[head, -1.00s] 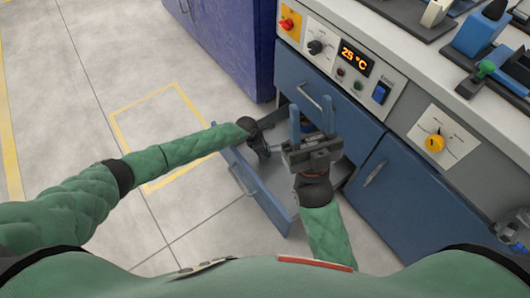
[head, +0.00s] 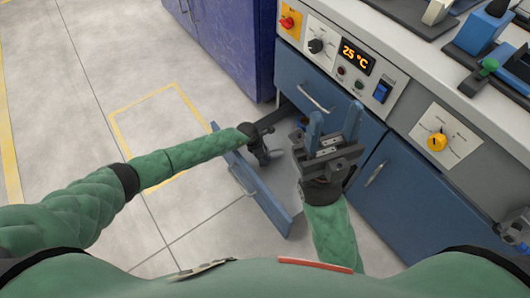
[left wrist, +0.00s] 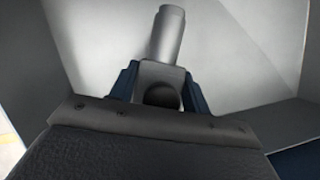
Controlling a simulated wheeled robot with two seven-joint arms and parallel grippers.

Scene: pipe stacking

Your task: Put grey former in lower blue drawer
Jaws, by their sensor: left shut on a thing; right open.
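The lower blue drawer (head: 255,190) is pulled out of the cabinet, its light grey inside partly hidden by my arms. My left gripper (head: 263,157) reaches down into it from the left. In the left wrist view its blue fingers (left wrist: 160,85) are shut on the grey former (left wrist: 167,40), a piece with a round post. The former is held over the drawer's pale inside; whether it touches the floor I cannot tell. My right gripper (head: 334,122) is open and empty, above the right side of the drawer, fingers pointing up the picture.
An upper blue drawer (head: 297,80) is shut above the open one. A blue cabinet door (head: 400,195) is shut at the right. The control panel shows 25 °C (head: 356,56). A worktop (head: 410,50) with tools lies at upper right. Floor at left is clear.

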